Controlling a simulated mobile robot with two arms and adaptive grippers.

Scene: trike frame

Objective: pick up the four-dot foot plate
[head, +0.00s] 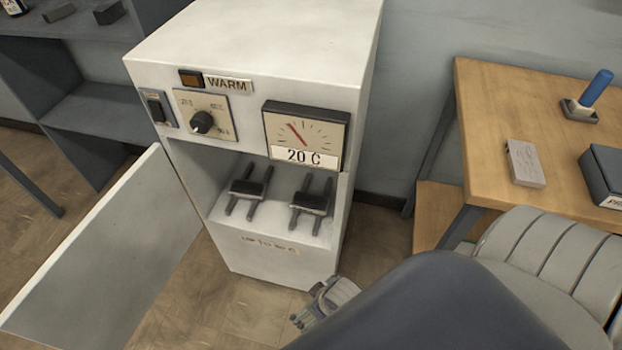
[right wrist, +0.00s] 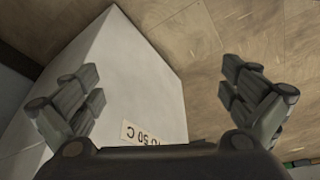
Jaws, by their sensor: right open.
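I cannot make out a four-dot mark on anything in view. Two dark blocks sit inside the open white warming cabinet (head: 265,45), a left one (head: 247,188) and a right one (head: 309,203), each across a pair of dark prongs; no dots can be read on them. My right gripper (head: 325,300) is low in front of the cabinet, below its opening, and apart from the blocks. In the right wrist view its fingers (right wrist: 160,72) are spread and empty, with the cabinet's pale face and label (right wrist: 155,134) between and beyond them. My left gripper is not in view.
The cabinet door (head: 105,255) stands open to the left. Its gauge (head: 305,133) reads 20 C. A wooden table (head: 490,110) at right holds a small grey block (head: 525,163), a dark box (head: 605,170) and a blue-handled tool (head: 597,88). Grey shelves (head: 95,110) stand at left.

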